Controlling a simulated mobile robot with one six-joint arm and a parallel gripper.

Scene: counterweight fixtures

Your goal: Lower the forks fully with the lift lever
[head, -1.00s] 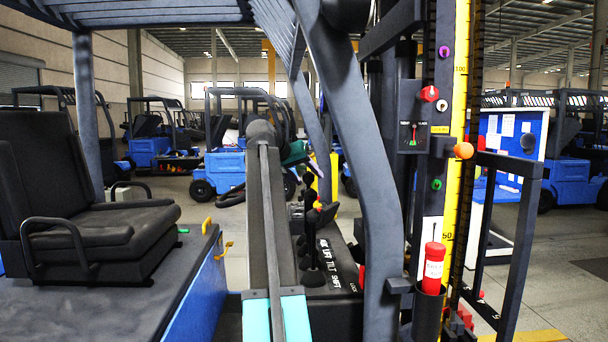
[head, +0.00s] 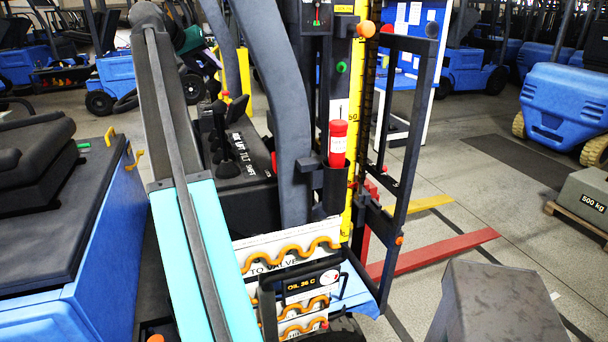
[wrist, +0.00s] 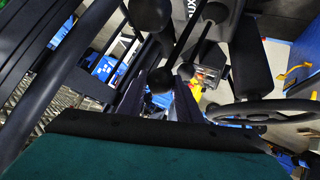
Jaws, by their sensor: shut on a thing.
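A row of black control levers (head: 219,125) stands on a console labelled with LIFT, TILT and SHIFT in the head view. In the wrist view my gripper (wrist: 160,86) is shut around a round black lever knob (wrist: 160,79). Other black knobs, such as one knob (wrist: 150,13), stand beyond it; the held lever's own label is not readable. A long red bar (head: 440,253), apparently a fork, extends right from the mast, low over the floor.
A yellow height scale (head: 353,150) runs up the mast, with a red bottle (head: 338,143) in a holder beside it. The seat (head: 40,160) is at left. A 500 kg block (head: 585,200) sits on a pallet at right.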

